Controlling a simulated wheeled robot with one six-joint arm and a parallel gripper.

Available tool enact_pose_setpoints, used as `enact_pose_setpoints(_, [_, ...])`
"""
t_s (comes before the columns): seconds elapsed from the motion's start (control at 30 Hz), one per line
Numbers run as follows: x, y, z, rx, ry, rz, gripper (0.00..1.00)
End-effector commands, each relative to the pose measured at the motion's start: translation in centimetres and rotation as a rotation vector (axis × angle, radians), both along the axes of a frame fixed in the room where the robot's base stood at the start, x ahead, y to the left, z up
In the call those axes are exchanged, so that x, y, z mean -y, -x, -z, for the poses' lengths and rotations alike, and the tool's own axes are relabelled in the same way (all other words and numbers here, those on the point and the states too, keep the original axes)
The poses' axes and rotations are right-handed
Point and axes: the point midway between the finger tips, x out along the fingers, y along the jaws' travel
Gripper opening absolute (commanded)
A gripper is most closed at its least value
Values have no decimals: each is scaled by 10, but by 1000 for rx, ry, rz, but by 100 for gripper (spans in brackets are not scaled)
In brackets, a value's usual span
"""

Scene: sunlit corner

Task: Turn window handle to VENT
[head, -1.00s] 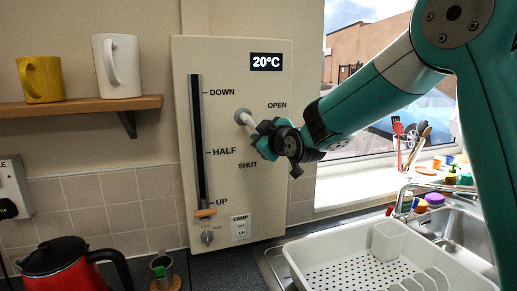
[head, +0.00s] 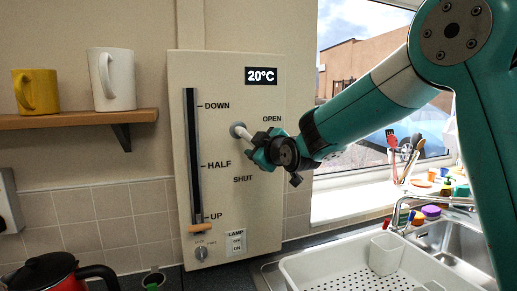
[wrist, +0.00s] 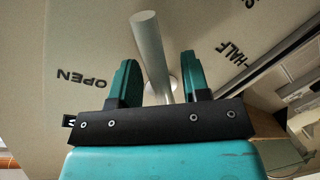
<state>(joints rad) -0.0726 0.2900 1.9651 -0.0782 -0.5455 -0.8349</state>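The window handle (head: 241,133) is a pale grey lever on a round mount on the cream wall panel. It slants down and right in the head view, between the OPEN and SHUT labels. No VENT label is readable; my gripper and arm cover the area right of the handle. My gripper (head: 258,146) is at the handle's lower right end. In the wrist view the handle (wrist: 149,50) passes between the two green fingers of my gripper (wrist: 158,78). The fingers are open, with a visible gap on each side of the handle.
The panel also has a DOWN/HALF/UP slider (head: 194,160), a lamp switch (head: 236,242) and a knob (head: 201,253). A mug shelf (head: 75,119) is at left, a red kettle (head: 52,275) below it. A white dish rack (head: 300,268) and sink (head: 455,240) are at lower right.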

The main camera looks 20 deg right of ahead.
Motion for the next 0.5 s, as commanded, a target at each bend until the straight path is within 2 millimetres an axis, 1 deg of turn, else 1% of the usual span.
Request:
enact_pose_setpoints(0.17, [1, 1, 0, -1, 0, 1, 43])
enact_pose_setpoints(0.27, [2, 8, 0, 1, 0, 1, 43])
enact_pose_setpoints(0.37, [4, 23, -1, 3, 0, 1, 43])
enact_pose_setpoints(0.5, [8, 55, -4, 3, -1, 1, 43])
